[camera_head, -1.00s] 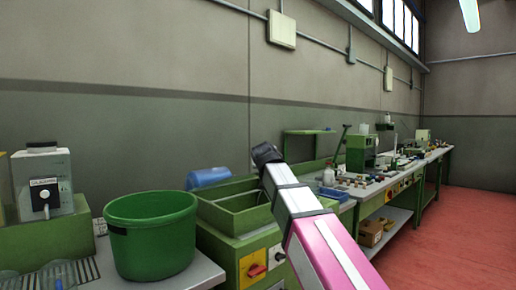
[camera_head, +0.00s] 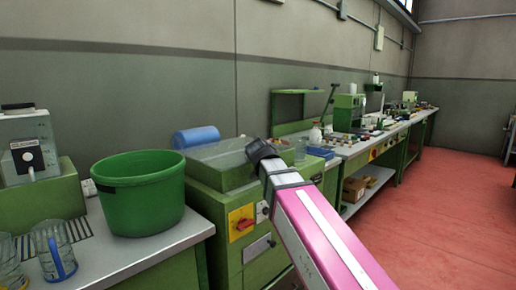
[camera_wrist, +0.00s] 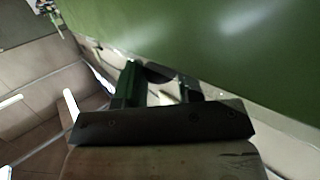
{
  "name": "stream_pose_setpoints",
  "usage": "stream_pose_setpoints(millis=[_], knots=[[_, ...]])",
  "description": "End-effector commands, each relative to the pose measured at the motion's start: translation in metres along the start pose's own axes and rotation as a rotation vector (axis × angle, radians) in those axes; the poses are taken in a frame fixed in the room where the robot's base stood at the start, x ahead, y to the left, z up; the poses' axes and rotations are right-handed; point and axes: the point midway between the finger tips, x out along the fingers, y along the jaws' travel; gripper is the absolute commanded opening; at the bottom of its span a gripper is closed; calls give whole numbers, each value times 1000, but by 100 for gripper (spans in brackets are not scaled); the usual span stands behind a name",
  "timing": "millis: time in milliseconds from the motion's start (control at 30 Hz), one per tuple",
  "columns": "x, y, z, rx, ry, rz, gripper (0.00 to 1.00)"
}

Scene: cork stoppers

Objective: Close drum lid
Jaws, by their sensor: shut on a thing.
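The green drum machine (camera_head: 210,205) stands at the middle, with a red and yellow switch on its front. Its drum lid (camera_head: 212,158) looks like a greyish-green, see-through panel over the top of the box. My gripper (camera_head: 262,152) is at the right end of this top, at the lid's edge. In the wrist view, my gripper (camera_wrist: 160,88) points at a large green surface (camera_wrist: 220,45) close in front. A small dark piece lies between the fingers, and the jaws are shut on it, seemingly part of the lid. The exact contact is dark and partly hidden.
A green tub (camera_head: 140,200) stands on the bench left of the machine, with glass jugs (camera_head: 55,250) in front. A blue cylinder (camera_head: 195,137) lies behind the machine. A long workbench with tools (camera_head: 370,130) runs right. The red floor (camera_head: 450,200) is clear.

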Motion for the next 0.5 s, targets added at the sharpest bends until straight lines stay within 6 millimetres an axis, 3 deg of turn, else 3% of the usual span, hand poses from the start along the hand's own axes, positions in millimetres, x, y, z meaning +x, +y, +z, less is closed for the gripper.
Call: stream_pose_setpoints(millis=[267, 300, 333, 367, 500], knots=[[-1, 2, 6, 3, -16, 5, 0], [-1, 2, 6, 3, -16, 5, 40], [-1, 2, 6, 3, -16, 5, 50], [-1, 1, 6, 3, -16, 5, 57], [0, 1, 6, 3, -16, 4, 57]])
